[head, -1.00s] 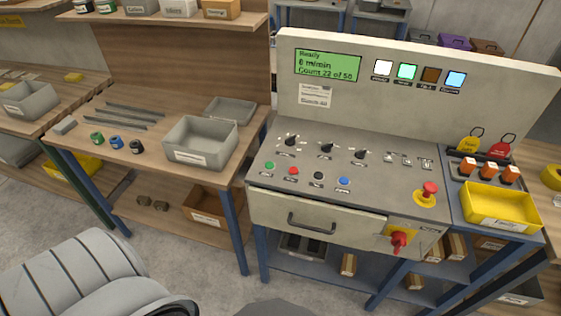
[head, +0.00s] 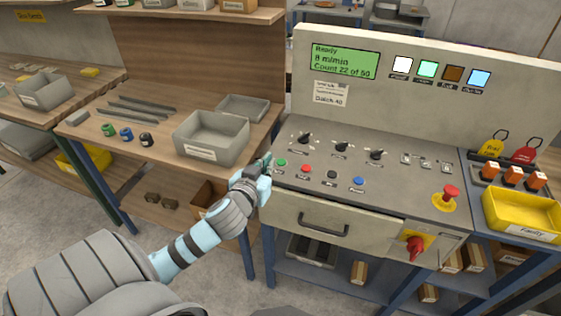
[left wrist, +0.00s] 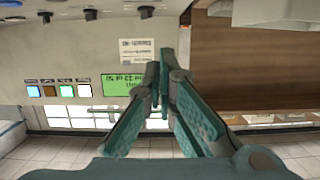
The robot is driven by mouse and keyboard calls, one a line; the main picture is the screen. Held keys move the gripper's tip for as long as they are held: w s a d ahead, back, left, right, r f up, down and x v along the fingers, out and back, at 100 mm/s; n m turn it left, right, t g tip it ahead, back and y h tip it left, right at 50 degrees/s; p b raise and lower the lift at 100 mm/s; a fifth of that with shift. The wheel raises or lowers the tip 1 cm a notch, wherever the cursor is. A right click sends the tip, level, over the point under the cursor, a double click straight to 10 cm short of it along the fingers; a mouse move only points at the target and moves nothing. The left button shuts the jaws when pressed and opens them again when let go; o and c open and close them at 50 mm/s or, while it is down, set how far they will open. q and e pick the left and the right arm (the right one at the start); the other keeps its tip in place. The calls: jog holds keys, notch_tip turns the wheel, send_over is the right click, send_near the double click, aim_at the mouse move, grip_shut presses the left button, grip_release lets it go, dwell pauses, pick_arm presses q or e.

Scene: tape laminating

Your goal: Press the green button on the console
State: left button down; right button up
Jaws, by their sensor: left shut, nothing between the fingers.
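The console (head: 380,214) stands right of centre in the head view. Its green button (head: 282,163) sits at the left end of a row, with red, black and blue buttons to its right. My left gripper (head: 267,162) is shut and empty, just left of the green button at the console's left edge; whether it touches the button I cannot tell. In the left wrist view the closed fingers (left wrist: 152,75) point at the console, which appears upside down, and the green button is not visible there. The display (head: 344,62) reads Ready, Count 22 of 50. My right gripper is not in view.
Left of the console is a wooden bench with a grey bin (head: 210,138) and several small spools. An emergency stop (head: 450,192) and a yellow tray (head: 523,214) are at the console's right. A drawer handle (head: 323,224) and a red rotary switch (head: 414,247) are on its front.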

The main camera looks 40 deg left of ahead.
pick_arm(q)
jog(key=shift+w+a, duration=0.1)
jog(key=shift+w, duration=0.05)
jog(key=b, duration=0.1)
send_over(281, 162)
jog(key=s+d, duration=0.1)
jog(key=s, duration=0.1)
notch_tip(281, 162, down, 2)
jog(key=shift+s+d+f, duration=0.1)
jog(key=shift+s, duration=0.05)
jog(key=shift+w+a+f, duration=0.2)
jog(key=shift+w+f, duration=0.15)
jog(key=shift+w, duration=0.25)
notch_tip(281, 162, down, 3)
jog(key=shift+s+r+b, duration=0.1)
jog(key=shift+r+b, duration=0.05)
jog(key=shift+b, duration=0.3)
jog(key=shift+d+f, duration=0.1)
jog(key=shift+f, duration=0.25)
